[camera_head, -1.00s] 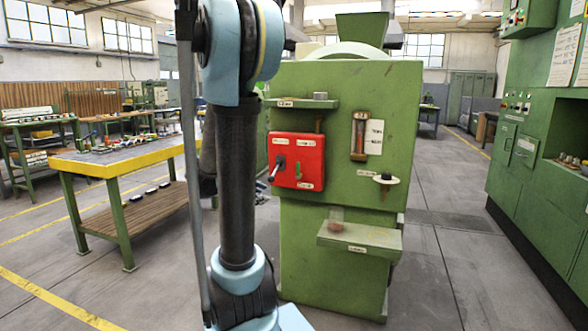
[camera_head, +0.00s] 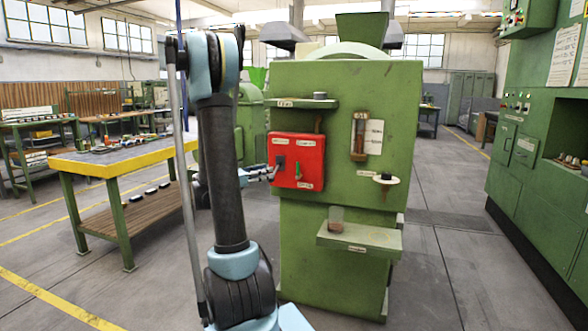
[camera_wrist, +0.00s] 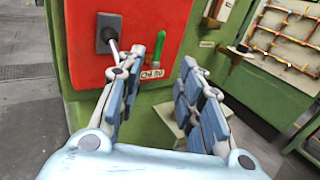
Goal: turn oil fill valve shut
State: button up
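The red panel (camera_head: 310,152) is on the front of the green machine (camera_head: 345,100). A small green handle (camera_wrist: 158,45), which I take to be the oil fill valve, stands nearly upright, slightly tilted, above a white label (camera_wrist: 152,73) too small to read surely. It also shows in the head view (camera_head: 298,171). A grey switch with a metal lever (camera_wrist: 110,38) is to its left. My gripper (camera_wrist: 163,57) is open and empty, its fingers spread in front of the panel's lower right. The handle appears between the fingertips, nearer the left one; contact cannot be told.
A green shelf with a small cup (camera_head: 336,219) juts out below the panel. A sight gauge (camera_head: 360,137) and a small round bracket (camera_head: 386,179) are to the right. A workbench with a yellow edge (camera_head: 110,170) stands left. The floor between is clear.

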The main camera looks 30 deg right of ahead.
aim_at(298, 170)
jog(key=w+d, duration=0.1)
jog(key=d, duration=1.5)
jog(key=shift+w, duration=0.4)
grip_shut()
